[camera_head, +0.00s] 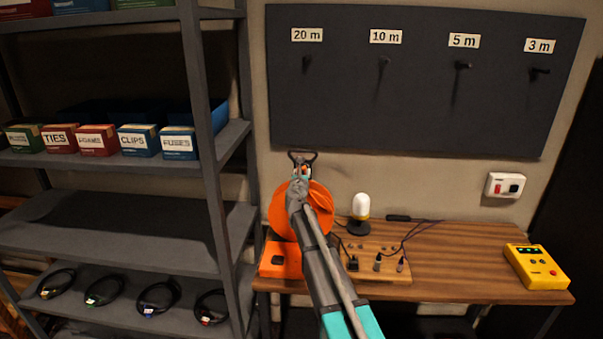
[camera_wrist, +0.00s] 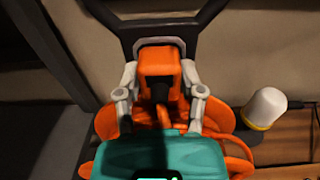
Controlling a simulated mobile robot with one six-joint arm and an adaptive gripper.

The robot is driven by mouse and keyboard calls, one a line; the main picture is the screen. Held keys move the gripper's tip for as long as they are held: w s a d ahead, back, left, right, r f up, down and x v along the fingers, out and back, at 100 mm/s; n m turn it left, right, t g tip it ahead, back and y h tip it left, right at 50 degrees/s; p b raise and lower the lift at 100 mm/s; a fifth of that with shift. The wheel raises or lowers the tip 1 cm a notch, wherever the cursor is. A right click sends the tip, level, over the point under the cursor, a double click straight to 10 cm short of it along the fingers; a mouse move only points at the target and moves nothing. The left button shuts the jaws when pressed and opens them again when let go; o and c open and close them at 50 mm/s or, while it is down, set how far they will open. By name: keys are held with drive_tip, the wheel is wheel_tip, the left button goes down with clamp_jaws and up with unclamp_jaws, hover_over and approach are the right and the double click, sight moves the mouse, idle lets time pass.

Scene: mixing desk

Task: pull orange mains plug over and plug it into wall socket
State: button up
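The orange mains plug (camera_wrist: 160,75) sits between the two grey fingers of my gripper (camera_wrist: 160,82) in the wrist view, with a dark part on its near side. The fingers lie close along both its sides and appear shut on it. In the head view my gripper (camera_head: 301,172) is at the top of the orange cable reel (camera_head: 281,212), in front of its black handle frame (camera_head: 302,157); my arm hides part of the reel. A white wall box (camera_head: 506,186) with a red and a dark patch, apparently the wall socket, is on the right wall.
The wooden desk (camera_head: 455,258) bears a white-domed lamp (camera_head: 361,207), a board with small connectors (camera_head: 391,267) and a yellow box (camera_head: 537,267). A thin dark cable crosses the desk. Shelves (camera_head: 110,245) stand left. A dark hook panel (camera_head: 420,95) hangs above. The desk's right middle is clear.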

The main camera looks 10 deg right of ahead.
clamp_jaws()
drive_tip(key=shift+s, duration=0.2)
drive_tip(key=shift+v, duration=0.85)
drive_tip(key=shift+s+a, duration=0.15)
drive_tip(key=shift+s, duration=0.2)
drive_tip(key=shift+s+a, duration=0.2)
drive_tip(key=shift+s, duration=0.45)
drive_tip(key=shift+v, duration=0.9)
